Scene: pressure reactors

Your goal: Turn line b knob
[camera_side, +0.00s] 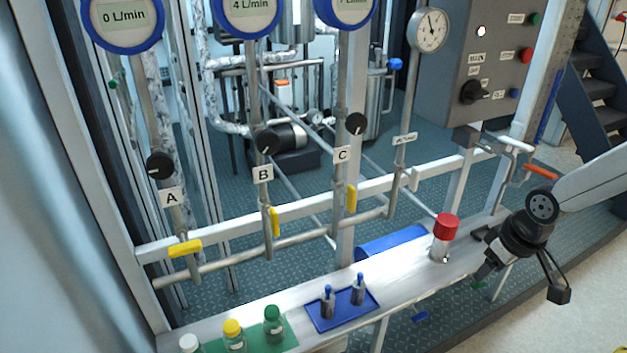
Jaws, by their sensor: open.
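The line B knob (266,141) is a round black knob with a pale pointer mark, on the middle vertical pipe just above the label B (263,174). Above it, a round blue-rimmed display (249,8) reads 4 L/min. A yellow valve handle (275,221) sits below the label, standing upright. My gripper (481,254) is at the right, open and with nothing seen between its fingers. It is far to the right of the line B knob and lower in the picture, close to the red-capped bottle (444,240) on the shelf.
Similar black knobs stand at line A (159,165) and line C (356,124). A white rail (230,222) and pipe cross below them. The shelf (410,279) holds a blue tray (326,322) with two small vessels and several capped bottles. A control box (480,60) stands upper right.

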